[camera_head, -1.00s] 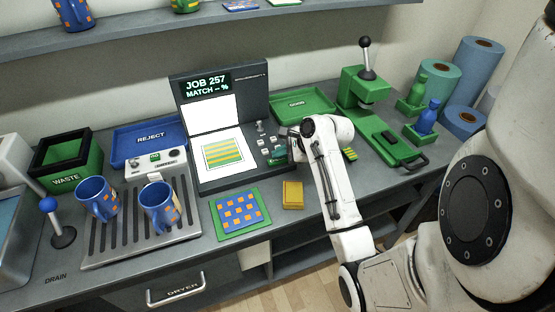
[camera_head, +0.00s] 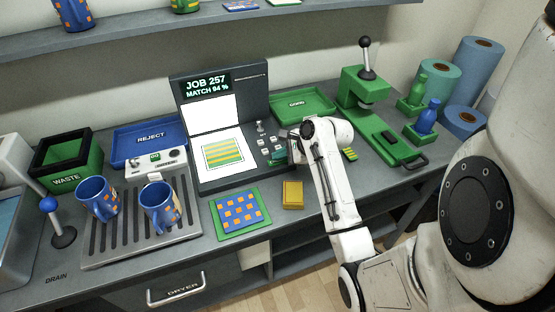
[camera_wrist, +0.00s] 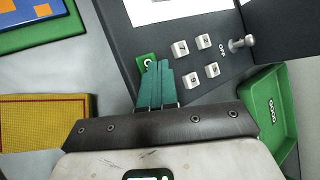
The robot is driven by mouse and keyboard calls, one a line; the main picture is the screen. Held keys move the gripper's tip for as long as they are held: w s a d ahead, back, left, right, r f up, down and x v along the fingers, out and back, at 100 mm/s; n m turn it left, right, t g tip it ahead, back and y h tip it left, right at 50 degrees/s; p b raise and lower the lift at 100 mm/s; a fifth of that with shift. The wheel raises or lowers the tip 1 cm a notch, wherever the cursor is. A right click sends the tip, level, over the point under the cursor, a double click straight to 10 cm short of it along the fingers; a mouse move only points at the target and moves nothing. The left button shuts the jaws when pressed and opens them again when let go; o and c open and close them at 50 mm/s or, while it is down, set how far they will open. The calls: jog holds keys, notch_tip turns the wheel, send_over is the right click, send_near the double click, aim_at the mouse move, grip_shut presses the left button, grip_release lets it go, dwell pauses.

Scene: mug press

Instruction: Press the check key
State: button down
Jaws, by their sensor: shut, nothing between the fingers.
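The machine's console (camera_head: 245,178) stands mid-counter with a screen (camera_head: 206,85) reading JOB 257 and a MATCH figure that looks like 94 %. In the wrist view a green key (camera_wrist: 145,60), its mark partly covered, lies at the tips of my gripper (camera_wrist: 157,66). The gripper's teal fingers are together and empty. The tips overlap the key's edge; whether they touch it I cannot tell. Several pale keys (camera_wrist: 192,80) and a lever marked OFF (camera_wrist: 241,43) sit beside it. In the head view my wrist hides the green key.
A sheet with yellow and green stripes (camera_head: 222,153) lies on the console. A blue-orange patterned sheet (camera_head: 241,213) and yellow block (camera_head: 293,194) lie in front. A green tray (camera_head: 301,104) and green press (camera_head: 365,90) stand right; two blue mugs (camera_head: 160,205) stand left on a rack.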

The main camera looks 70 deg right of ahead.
aim_at(280, 162)
jog(key=shift+r, duration=0.1)
jog(key=shift+r+p, duration=0.8)
jog(key=shift+p, duration=0.45)
notch_tip(280, 162, up, 3)
jog(key=p, duration=0.3)
jog(key=shift+r, duration=1)
